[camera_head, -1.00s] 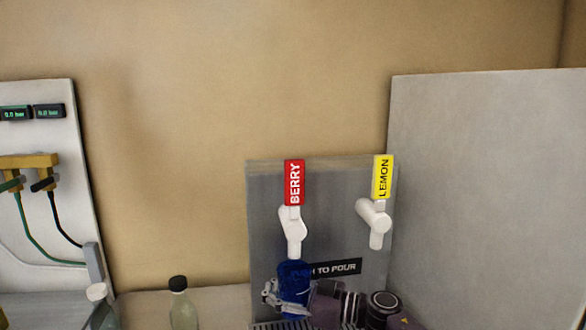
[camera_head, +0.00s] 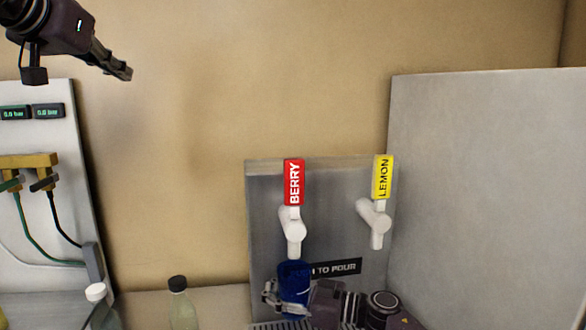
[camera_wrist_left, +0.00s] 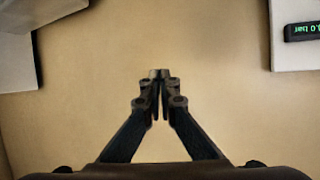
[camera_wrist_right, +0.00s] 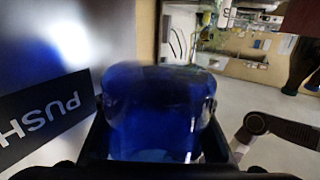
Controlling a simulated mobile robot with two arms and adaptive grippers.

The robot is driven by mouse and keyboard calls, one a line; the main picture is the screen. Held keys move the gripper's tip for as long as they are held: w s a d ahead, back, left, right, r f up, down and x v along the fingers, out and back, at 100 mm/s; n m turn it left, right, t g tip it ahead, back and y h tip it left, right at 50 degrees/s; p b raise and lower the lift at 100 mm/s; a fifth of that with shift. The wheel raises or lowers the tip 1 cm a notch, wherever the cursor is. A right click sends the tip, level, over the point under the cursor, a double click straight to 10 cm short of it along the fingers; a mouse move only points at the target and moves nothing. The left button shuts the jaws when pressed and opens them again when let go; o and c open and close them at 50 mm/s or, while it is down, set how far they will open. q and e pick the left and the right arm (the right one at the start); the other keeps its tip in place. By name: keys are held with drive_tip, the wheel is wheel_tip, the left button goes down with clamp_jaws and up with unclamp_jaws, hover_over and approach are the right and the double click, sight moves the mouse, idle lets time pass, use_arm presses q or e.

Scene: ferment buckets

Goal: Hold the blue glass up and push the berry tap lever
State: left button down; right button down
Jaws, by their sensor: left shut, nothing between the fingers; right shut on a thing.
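The berry tap (camera_head: 292,228) has a red lever (camera_head: 294,182) labelled BERRY, standing upright at the grey panel. The blue glass (camera_head: 294,285) is upright below the berry spout, close under it; whether they touch I cannot tell. My right gripper (camera_head: 286,298) is shut around the glass, and in the right wrist view the blue glass (camera_wrist_right: 158,110) fills the space between its fingers. My left gripper (camera_head: 122,72) is at the upper left of the head view, shut and empty, well left of and above the red lever. It also shows in the left wrist view (camera_wrist_left: 160,75).
A lemon tap (camera_head: 375,220) with a yellow lever (camera_head: 383,177) stands right of the berry tap. A PUSH TO POUR label (camera_head: 340,267) is on the panel. Two bottles (camera_head: 180,303) (camera_head: 100,303) stand at the lower left. The wall space between my left gripper and the berry lever is clear.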

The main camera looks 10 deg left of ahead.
use_arm(q)
drive_tip(key=s+d+f+m+g+h, duration=0.1)
drive_tip(key=s+d+f+m+g, duration=0.1)
drive_tip(key=d, duration=0.8)
drive_tip(key=s+d+f+m+g+h, duration=0.1)
drive_tip(key=s+d+f+m+g, duration=0.1)
drive_tip(key=d+m, duration=0.4)
drive_tip(key=s+d+f+m+g+h, duration=0.1)
drive_tip(key=s+d+f+m+g, duration=0.1)
drive_tip(key=d, duration=1.4)
wheel_tip(320, 180, down, 4)
drive_tip(key=s+m, duration=0.1)
drive_tip(key=m, duration=0.1)
drive_tip(key=shift+s+r+m, duration=0.2)
drive_tip(key=shift+r+m, duration=0.05)
drive_tip(key=shift+m, duration=0.15)
approach(301, 184)
drive_tip(key=x, duration=0.4)
drive_tip(key=shift+s+d+f, duration=0.2)
drive_tip(key=shift+d+f, duration=0.05)
drive_tip(key=shift+f, duration=0.2)
drive_tip(key=shift+w+a, duration=0.25)
drive_tip(key=shift+w, duration=0.3)
